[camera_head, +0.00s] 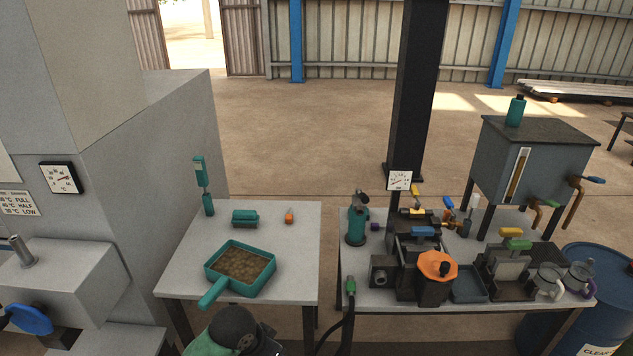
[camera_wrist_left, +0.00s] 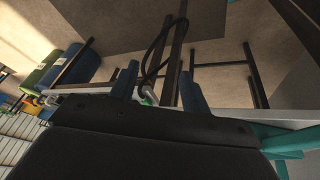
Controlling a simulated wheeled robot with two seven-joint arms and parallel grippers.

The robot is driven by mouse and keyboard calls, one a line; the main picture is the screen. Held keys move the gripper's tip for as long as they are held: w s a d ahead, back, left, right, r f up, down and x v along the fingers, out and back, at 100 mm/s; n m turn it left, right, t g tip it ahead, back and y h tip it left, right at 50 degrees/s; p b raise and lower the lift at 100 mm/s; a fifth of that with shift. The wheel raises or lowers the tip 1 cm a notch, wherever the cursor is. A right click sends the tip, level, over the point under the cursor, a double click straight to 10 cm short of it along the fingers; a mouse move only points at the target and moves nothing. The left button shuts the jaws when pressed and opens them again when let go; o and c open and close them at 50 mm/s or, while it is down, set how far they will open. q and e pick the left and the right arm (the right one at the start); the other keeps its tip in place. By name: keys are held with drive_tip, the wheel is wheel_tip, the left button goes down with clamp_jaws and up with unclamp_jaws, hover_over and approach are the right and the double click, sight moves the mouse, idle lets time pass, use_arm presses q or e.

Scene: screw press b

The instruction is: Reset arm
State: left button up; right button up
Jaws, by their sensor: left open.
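Beyond the fingers in that view are table legs, a dark hose and the floor. In the head view, a dark rounded part with some green shows at the bottom edge, just in front of the left table (camera_head: 302,255); it looks like part of my left arm. Its fingertips cannot be made out there. My right gripper is in neither view.
The left table holds a teal pan of brown grounds (camera_head: 212,287), a teal brush (camera_head: 244,218) and a small orange item (camera_head: 289,216). A gap separates the tables.

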use_arm(q)
drive_tip(key=s+a+f+n+y, duration=0.2)
drive_tip(key=s+a, duration=0.4)
drive_tip(key=s, duration=0.4)
drive_tip(key=s+a+f+n+y, duration=0.1)
drive_tip(key=s+a+f+n, duration=0.15)
drive_tip(key=s+a, duration=0.45)
drive_tip(key=d+f+b, duration=0.1)
drive_tip(key=d+f, duration=0.2)
drive_tip(key=f, duration=2.1)
drive_tip(key=s+f, duration=0.4)
drive_tip(key=f, duration=0.9)
drive_tip(key=s+f+g, duration=0.1)
drive_tip(key=s+f, duration=0.3)
drive_tip(key=f, duration=0.9)
drive_tip(key=shift+d+f+b, duration=0.2)
drive_tip(key=shift+d+b, duration=0.2)
drive_tip(key=shift+b, duration=0.05)
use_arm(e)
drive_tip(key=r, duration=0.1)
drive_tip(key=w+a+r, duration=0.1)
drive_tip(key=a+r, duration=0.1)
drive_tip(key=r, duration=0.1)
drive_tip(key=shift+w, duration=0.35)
